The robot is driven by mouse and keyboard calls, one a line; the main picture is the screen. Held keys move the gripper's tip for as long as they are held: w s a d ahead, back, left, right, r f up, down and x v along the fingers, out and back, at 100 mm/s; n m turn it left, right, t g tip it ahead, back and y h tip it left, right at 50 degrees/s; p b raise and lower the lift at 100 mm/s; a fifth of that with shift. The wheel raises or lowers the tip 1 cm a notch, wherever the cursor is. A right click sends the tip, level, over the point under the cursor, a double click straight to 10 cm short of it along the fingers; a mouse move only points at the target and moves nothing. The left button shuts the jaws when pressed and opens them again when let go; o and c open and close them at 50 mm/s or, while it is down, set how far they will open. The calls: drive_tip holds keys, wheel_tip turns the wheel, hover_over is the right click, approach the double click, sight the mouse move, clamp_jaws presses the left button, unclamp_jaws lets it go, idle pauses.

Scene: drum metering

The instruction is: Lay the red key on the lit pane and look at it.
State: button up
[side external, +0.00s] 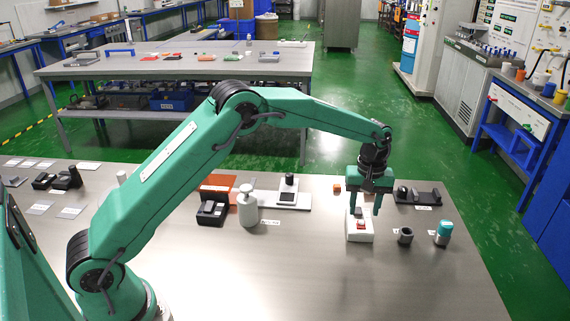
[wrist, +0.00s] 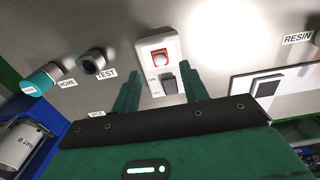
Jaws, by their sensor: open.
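A white box (side external: 358,236) stands under my gripper on the steel bench. My gripper (side external: 365,211) is open, pointing down, with nothing held. No pane is clearly lit; a white plate with a dark square (wrist: 268,88) lies to the right, also in the side view (side external: 287,198).
A dark ring (side external: 405,236) by the TEST label and a teal-topped cylinder (side external: 443,232) stand right of the box. A white bottle (side external: 247,207) stands left. The front bench is clear.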

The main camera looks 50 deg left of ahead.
sight(362, 222)
wheel_tip(362, 222, up, 8)
idle(0.4)
drive_tip(key=shift+r, duration=0.1)
idle(0.4)
drive_tip(key=s+a+r+m+t, duration=0.1)
drive_tip(key=s+a+r+m, duration=0.15)
drive_tip(key=s+r, duration=0.5)
drive_tip(key=s+a+r+m+t, duration=0.2)
drive_tip(key=s+a+r, duration=0.3)
drive_tip(key=s, duration=0.4)
drive_tip(key=s+a+f+m+t, duration=0.1)
drive_tip(key=s+m, duration=0.1)
drive_tip(key=s, duration=0.7)
drive_tip(key=s+a+f+m+t, duration=0.1)
drive_tip(key=s+f+m, duration=0.1)
drive_tip(key=s, duration=0.8)
drive_tip(key=shift+f+t, duration=0.2)
drive_tip(key=shift+t, duration=0.1)
